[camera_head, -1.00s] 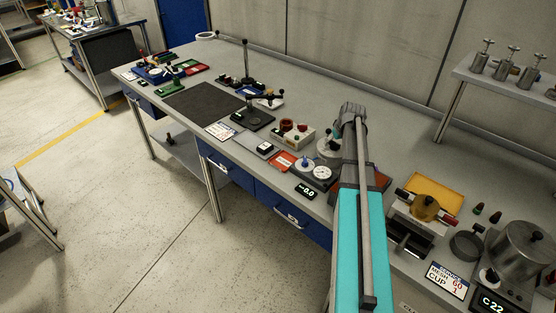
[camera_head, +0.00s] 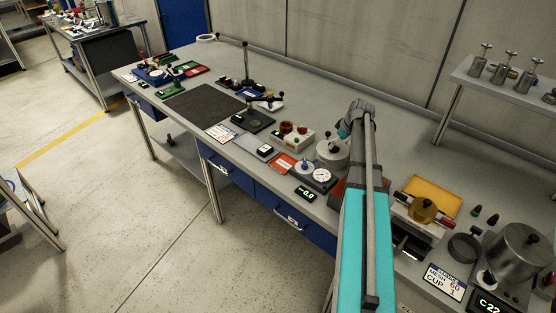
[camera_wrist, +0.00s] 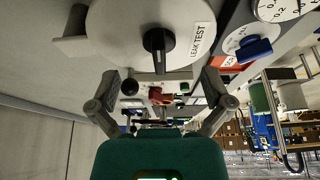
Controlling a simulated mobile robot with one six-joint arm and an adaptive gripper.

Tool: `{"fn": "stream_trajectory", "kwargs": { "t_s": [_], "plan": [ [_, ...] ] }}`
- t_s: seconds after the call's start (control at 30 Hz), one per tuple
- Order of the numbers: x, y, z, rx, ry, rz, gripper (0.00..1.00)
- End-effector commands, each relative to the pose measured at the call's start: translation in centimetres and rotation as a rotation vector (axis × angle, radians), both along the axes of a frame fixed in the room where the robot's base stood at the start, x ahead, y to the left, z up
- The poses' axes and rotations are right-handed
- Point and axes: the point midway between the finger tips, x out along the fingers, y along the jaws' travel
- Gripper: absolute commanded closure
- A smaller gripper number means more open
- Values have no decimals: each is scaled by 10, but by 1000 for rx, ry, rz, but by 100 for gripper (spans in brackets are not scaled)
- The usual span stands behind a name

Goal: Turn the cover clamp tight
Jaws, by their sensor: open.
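A round pale cover (camera_wrist: 125,30) marked LEAK TEST fills the upper part of the wrist view. A black clamp knob (camera_wrist: 158,45) stands at its middle, its bar lying along the picture's vertical. My gripper (camera_wrist: 160,84) is open, with one finger on each side of the knob's line and nothing between the fingers. I cannot tell how far the fingers are from the knob. In the head view the round pot with its cover (camera_head: 333,152) stands just left of my arm. The fingers are not visible there.
A dial gauge (camera_head: 321,175) and a blue knob on a round base (camera_wrist: 254,47) sit beside the pot. A small white box with red parts (camera_head: 292,136) stands to its left. An orange tray (camera_head: 434,192) and brass cylinder lie right of my arm.

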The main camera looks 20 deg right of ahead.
Motion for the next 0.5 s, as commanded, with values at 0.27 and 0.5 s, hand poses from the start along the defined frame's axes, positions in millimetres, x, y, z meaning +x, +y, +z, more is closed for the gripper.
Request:
{"fn": "stream_trajectory", "kwargs": {
  "t_s": [0.27, 0.5],
  "plan": [
    [-9, -4, 28, 1, 0, -2, 0],
    [-17, -8, 47, 1, 0, -3, 0]
  ]
}}
